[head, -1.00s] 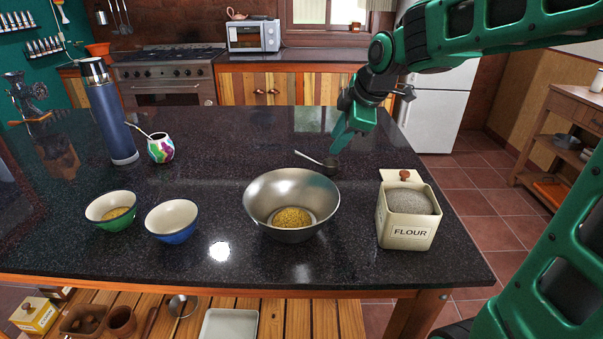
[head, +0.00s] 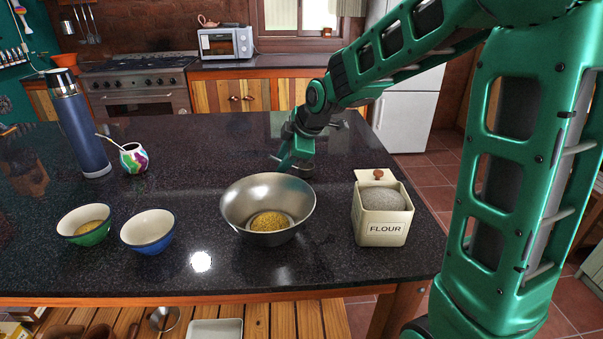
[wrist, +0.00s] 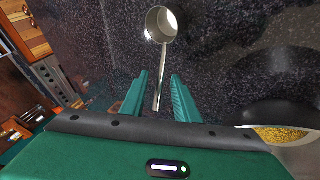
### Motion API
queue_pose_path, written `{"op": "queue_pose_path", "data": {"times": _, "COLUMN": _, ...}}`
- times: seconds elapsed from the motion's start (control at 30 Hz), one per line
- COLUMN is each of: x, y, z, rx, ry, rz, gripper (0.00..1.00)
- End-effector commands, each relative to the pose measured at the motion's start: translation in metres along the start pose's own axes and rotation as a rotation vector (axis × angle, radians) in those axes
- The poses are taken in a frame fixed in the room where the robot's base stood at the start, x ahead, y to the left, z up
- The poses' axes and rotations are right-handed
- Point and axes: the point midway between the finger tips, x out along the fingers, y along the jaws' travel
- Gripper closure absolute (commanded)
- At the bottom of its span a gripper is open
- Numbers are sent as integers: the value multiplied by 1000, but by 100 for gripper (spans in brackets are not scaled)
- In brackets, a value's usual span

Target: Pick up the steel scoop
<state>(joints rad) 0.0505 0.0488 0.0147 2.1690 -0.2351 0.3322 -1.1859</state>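The steel scoop (wrist: 160,25) lies on the dark stone counter, with its round cup at the top of the wrist view. Its thin handle runs down between my two fingers. In the head view the scoop (head: 304,170) is mostly hidden behind my gripper (head: 288,165), beyond the steel bowl. My gripper, also in the wrist view (wrist: 158,98), is open, with a finger on each side of the handle and gaps between. I cannot tell how high the fingertips are above the counter.
The steel bowl (head: 235,212) with yellow grain stands just in front of my gripper. The flour canister (head: 382,227) stands to its right. A green bowl (head: 70,234), a blue bowl (head: 150,239), a mate cup (head: 133,157) and a flask (head: 84,130) are further left. The counter's middle is clear.

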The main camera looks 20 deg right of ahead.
Motion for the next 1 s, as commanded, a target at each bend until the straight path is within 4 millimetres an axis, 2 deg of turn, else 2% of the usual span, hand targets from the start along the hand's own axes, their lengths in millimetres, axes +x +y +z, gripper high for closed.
{"op": "queue_pose_path", "data": {"times": 0.1, "x": 12, "y": 0, "z": 0, "rx": -1, "ry": 0, "rz": -1, "gripper": 72}}
{"op": "queue_pose_path", "data": {"times": 0.37, "x": 15, "y": 0, "z": 0, "rx": -1, "ry": 1, "rz": 1, "gripper": 72}}
{"op": "queue_pose_path", "data": {"times": 0.4, "x": 15, "y": 0, "z": 0, "rx": -1, "ry": 1, "rz": 1, "gripper": 74}}
{"op": "queue_pose_path", "data": {"times": 0.5, "x": 14, "y": 0, "z": 0, "rx": -1, "ry": 0, "rz": 1, "gripper": 98}}
{"op": "queue_pose_path", "data": {"times": 0.53, "x": 14, "y": 0, "z": 0, "rx": -1, "ry": 0, "rz": 1, "gripper": 100}}
{"op": "queue_pose_path", "data": {"times": 1.0, "x": 10, "y": 3, "z": -2, "rx": -1, "ry": 1, "rz": 2, "gripper": 100}}
